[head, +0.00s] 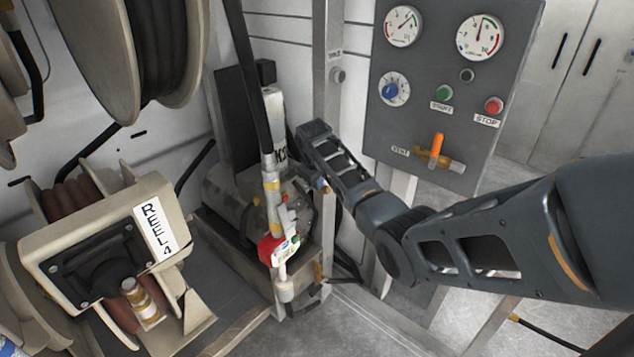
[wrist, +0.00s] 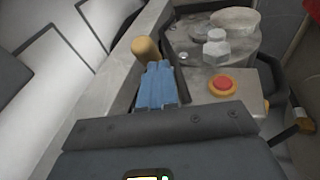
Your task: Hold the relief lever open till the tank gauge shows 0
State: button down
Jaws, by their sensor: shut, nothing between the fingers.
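My gripper (wrist: 157,68) shows in the wrist view with its blue fingers together and nothing between them. A rounded tan knob (wrist: 146,50) is right beyond the fingertips; I cannot tell whether they touch or whether it is the relief lever's end. The grey panel holds a left gauge (head: 403,26) and a right gauge (head: 480,37); which is the tank gauge is not readable. An orange lever (head: 437,146) labelled VENT stands upright on the panel.
In the wrist view a red button (wrist: 222,86) and a grey bolt-like fitting (wrist: 215,47) sit right of the fingers. The panel has a blue knob (head: 393,89), green start button (head: 445,93) and red stop button (head: 494,105). A hose (head: 250,80) hangs left of my arm.

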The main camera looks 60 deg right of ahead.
aim_at(322, 192)
jog(key=shift+s+f+t, duration=0.25)
jog(key=shift+t, duration=0.05)
jog(key=shift+s+a+f, duration=0.1)
jog(key=f+t, duration=0.1)
jog(key=s+f+t, duration=0.1)
jog(key=shift+s+a+f+m+t+h+b, duration=0.1)
jog(key=shift+s+a+m+t+h+b, duration=0.1)
jog(key=shift+m+t+h+b, duration=0.15)
jog(key=f+t+b, duration=0.1)
jog(key=f+t+h+b, duration=0.1)
jog(key=t+b, duration=0.1)
jog(key=shift+s+f+m, duration=0.1)
jog(key=shift+s+m, duration=0.25)
dwell(6.2)
